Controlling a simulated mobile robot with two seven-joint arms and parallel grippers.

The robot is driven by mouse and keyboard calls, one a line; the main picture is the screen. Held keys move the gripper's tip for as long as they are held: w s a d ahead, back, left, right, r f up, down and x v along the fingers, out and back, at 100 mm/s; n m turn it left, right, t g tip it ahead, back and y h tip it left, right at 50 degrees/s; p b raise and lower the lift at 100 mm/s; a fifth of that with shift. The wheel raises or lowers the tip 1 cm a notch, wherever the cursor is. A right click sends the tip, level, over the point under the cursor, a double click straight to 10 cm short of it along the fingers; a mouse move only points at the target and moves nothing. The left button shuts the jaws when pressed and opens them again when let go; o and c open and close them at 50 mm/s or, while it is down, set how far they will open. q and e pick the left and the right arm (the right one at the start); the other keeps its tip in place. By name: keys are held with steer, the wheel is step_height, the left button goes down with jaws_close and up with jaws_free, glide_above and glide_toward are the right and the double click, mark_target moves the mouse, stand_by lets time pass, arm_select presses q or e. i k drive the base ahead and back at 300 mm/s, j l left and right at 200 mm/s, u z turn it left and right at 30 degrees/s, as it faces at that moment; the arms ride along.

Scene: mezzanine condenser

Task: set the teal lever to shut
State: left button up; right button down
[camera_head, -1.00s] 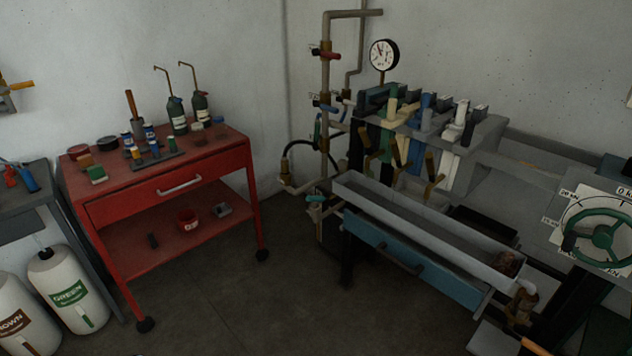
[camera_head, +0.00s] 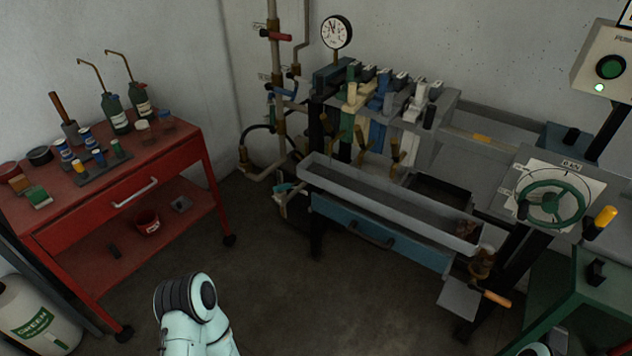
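A small teal lever (camera_head: 284,187) sits on a low tap at the foot of the brown pipework, just left of the blue-fronted bench. It looks roughly level, but it is too small to tell its exact setting. A blue handle (camera_head: 284,92) and a red handle (camera_head: 275,36) sit higher on the same pipes. Part of my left arm shows at the bottom, well short of the pipes, with its gripper out of view. A small piece of my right arm shows at the bottom right edge; its gripper is out of view too.
A red cart (camera_head: 170,163) with bottles and jars stands left of the pipes. A grey trough (camera_head: 385,205) runs along the bench front, with a blue drawer (camera_head: 400,247) below. A green handwheel (camera_head: 552,204) is at the right. Open floor (camera_head: 290,290) lies between cart and bench.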

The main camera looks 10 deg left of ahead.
mark_target(282, 187)
steer(key=i+j+z, duration=0.2)
steer(key=j, duration=0.15)
steer(key=j+z, duration=0.35)
steer(key=j, duration=0.3)
steer(key=i+j, duration=0.1)
steer(key=j, duration=0.25)
steer(key=j+z, duration=0.1)
steer(key=j, duration=0.25)
steer(key=i+j, duration=0.15)
steer(key=j, duration=0.25)
